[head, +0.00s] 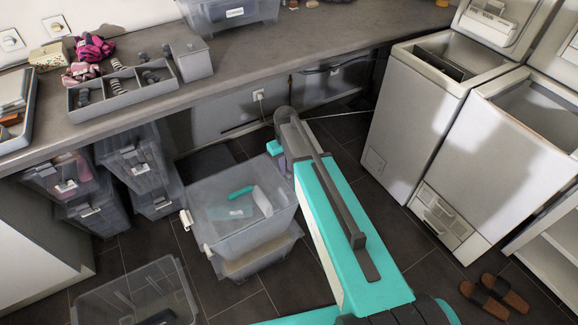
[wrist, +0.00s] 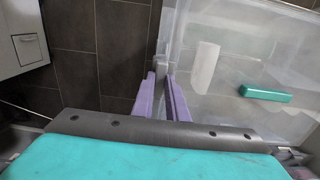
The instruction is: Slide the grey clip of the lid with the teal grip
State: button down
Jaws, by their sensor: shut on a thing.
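The translucent lid (head: 222,180) with the teal grip (head: 240,191) lies on a clear stacked bin on the floor, left of my arm. In the wrist view the lid (wrist: 235,25) fills the right side, with the teal grip (wrist: 265,93) towards the right. My gripper (wrist: 161,76) is at the lid's edge, its two purple fingers close together. They are shut on the small grey clip (wrist: 161,66), which shows only partly between the fingertips. In the head view my arm hides the clip and most of the gripper.
A white piece (head: 262,200) lies on the lid. Pale clips (head: 186,219) sit at the bin's left side. Two toploaders (head: 425,110) stand to the right and a counter (head: 300,50) runs behind. Another clear bin (head: 135,295) is at front left. Dark floor is free between.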

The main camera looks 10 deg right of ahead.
jog(key=shift+a, duration=0.1)
jog(key=c, duration=1.7)
grip_release()
jog(key=shift+r, duration=0.1)
jog(key=shift+r+b, duration=0.5)
jog(key=shift+r, duration=6.25)
jog(key=shift+s, duration=0.1)
